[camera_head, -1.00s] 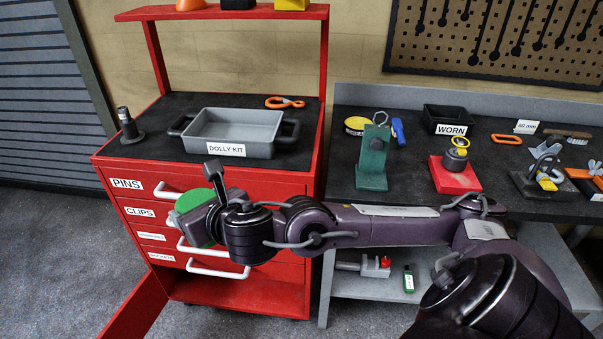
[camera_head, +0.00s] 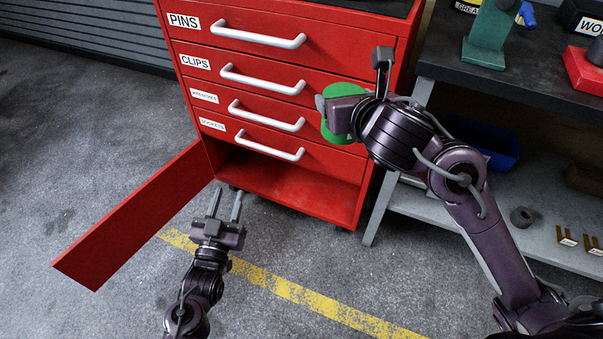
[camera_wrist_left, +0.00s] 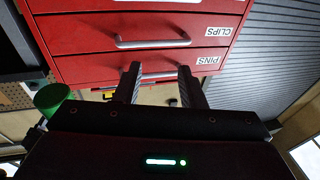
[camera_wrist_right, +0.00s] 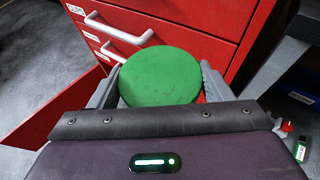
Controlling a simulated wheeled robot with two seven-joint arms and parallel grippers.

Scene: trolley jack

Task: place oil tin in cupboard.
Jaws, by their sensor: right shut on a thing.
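The green oil tin (camera_head: 343,124) is held in my right gripper (camera_head: 352,108), in front of the right side of the red cabinet's drawers. Its round green top fills the space between the fingers in the right wrist view (camera_wrist_right: 162,76). The cupboard (camera_head: 290,188) is the open red compartment under the drawers. Its door (camera_head: 135,215) is swung wide open to the left. The tin is above and in front of this opening. My left gripper (camera_head: 226,204) is open and empty, low in front of the cupboard's left side. The tin also shows in the left wrist view (camera_wrist_left: 52,97).
Several drawers with white handles (camera_head: 258,34) are shut above the cupboard. A grey workbench (camera_head: 520,90) with a lower shelf (camera_head: 480,215) stands at the right, near my right arm. The floor before the cabinet is clear, with a yellow line (camera_head: 300,293).

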